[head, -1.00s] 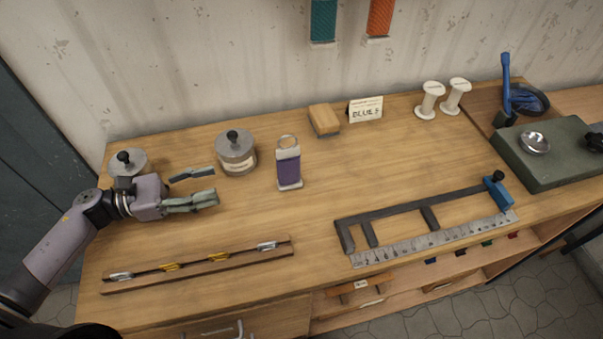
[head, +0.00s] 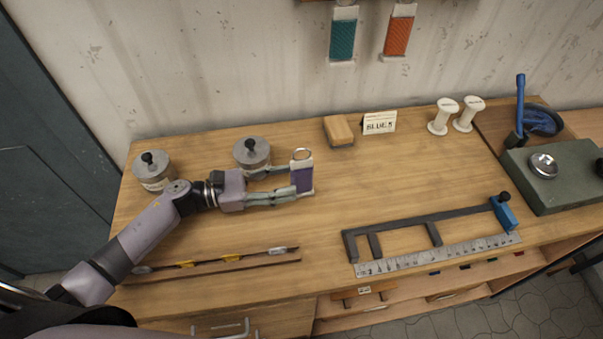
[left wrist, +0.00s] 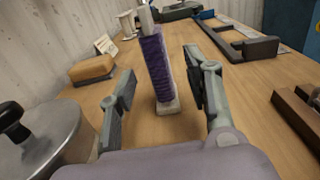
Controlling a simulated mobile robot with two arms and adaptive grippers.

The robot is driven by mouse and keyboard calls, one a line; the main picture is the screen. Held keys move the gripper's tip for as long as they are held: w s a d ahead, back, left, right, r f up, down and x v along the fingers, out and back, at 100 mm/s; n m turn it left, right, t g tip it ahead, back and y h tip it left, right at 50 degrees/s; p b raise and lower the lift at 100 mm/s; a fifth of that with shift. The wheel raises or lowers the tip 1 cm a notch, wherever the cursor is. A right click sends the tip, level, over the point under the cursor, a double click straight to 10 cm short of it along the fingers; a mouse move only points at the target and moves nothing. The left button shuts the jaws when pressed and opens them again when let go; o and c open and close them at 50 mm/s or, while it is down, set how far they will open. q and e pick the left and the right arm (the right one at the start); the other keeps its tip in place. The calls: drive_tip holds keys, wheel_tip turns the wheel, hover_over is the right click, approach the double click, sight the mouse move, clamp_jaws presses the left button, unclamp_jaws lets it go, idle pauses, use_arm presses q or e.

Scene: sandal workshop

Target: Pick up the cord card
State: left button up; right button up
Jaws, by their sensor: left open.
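The cord card (head: 302,177) is wound with purple cord and has pale ends and a ring at its top. It stands upright on the bench. My left gripper (head: 287,184) is at the card, coming from the left, with its fingers open. In the left wrist view the cord card (left wrist: 156,65) stands between and just beyond the two spread fingertips of my left gripper (left wrist: 164,92), with a gap visible on both sides. My right gripper is not in view.
Two lidded tins (head: 252,153) (head: 153,170) stand behind my left arm. A tan block (head: 339,131), a label card (head: 379,122) and white spools (head: 442,116) stand at the back. A black frame with a ruler (head: 437,254) lies right. A wooden strip (head: 225,266) lies in front.

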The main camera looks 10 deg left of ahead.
sight(302, 177)
use_arm(q)
drive_tip(key=p+x, duration=0.1)
drive_tip(key=x, duration=0.1)
drive_tip(key=p+x, duration=0.1)
drive_tip(key=x, duration=0.1)
drive_tip(key=shift+w+r, duration=0.1)
drive_tip(key=shift+r, duration=0.3)
drive_tip(key=shift+w+d+f+p, duration=0.2)
drive_tip(key=shift+d+p, duration=0.15)
drive_tip(key=shift+d, duration=0.1)
drive_tip(key=shift+a, duration=0.1)
drive_tip(key=shift+c, duration=0.5)
drive_tip(key=shift+c, duration=1.4)
clamp_jaws()
